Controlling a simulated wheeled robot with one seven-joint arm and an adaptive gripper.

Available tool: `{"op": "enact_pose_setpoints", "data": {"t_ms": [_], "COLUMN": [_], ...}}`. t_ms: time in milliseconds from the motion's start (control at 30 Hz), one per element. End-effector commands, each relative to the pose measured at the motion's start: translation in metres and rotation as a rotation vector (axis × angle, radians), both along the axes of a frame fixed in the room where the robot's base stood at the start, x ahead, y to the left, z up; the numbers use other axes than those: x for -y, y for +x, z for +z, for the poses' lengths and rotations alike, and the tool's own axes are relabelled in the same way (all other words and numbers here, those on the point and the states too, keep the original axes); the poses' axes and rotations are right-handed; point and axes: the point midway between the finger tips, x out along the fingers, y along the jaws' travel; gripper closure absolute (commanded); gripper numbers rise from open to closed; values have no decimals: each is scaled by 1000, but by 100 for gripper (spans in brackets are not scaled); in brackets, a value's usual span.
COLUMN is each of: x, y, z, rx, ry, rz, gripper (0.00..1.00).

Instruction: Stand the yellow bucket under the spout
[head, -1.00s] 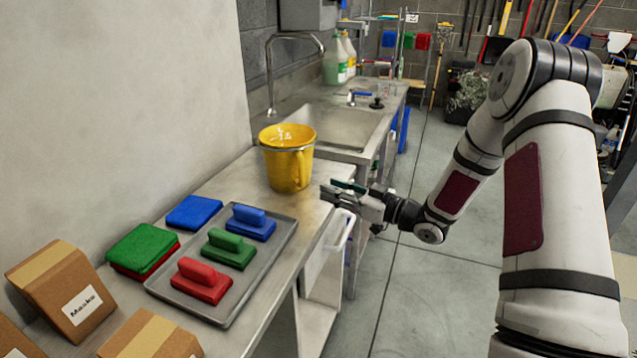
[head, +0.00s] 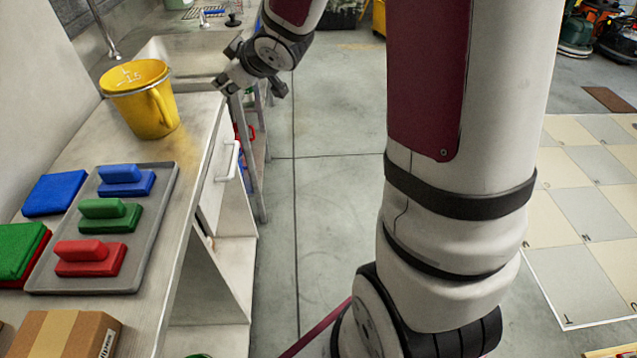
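The yellow bucket (head: 146,108) stands upright on the steel counter, on the near side of the sink (head: 190,60), with its handle towards the right. The spout (head: 106,30) is only partly in view at the top left, beyond the bucket; its upper part is cut off. The bucket stands nearer to me than the spout's end. My gripper (head: 228,80) is to the right of the bucket, apart from it, near the counter's front edge by the sink.
A grey tray (head: 160,210) holds blue, green and red hand pads. Loose blue (head: 54,193) and green (head: 18,246) pads lie left of it. A cardboard box (head: 66,335) stands in front. Open floor (head: 330,150) lies right of the counter.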

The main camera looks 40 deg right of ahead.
Motion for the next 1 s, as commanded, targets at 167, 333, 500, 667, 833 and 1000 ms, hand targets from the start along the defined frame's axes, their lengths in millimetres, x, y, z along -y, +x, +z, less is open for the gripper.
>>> {"op": "enact_pose_setpoints", "data": {"t_ms": [167, 333, 500, 667, 833, 1000], "x": [8, 1, -24, -54, -76, -83], "y": [-66, -148, -242, -321, -372, -387], "z": [38, 54, 55, 48, 42, 40], "rx": [-122, -269, -441, -604, -719, -756], "ry": [-50, -19, 68, 161, 221, 237], "rz": [-195, -346, -435, -447, -425, -414], "gripper": [67, 67, 67, 67, 67, 70]}}
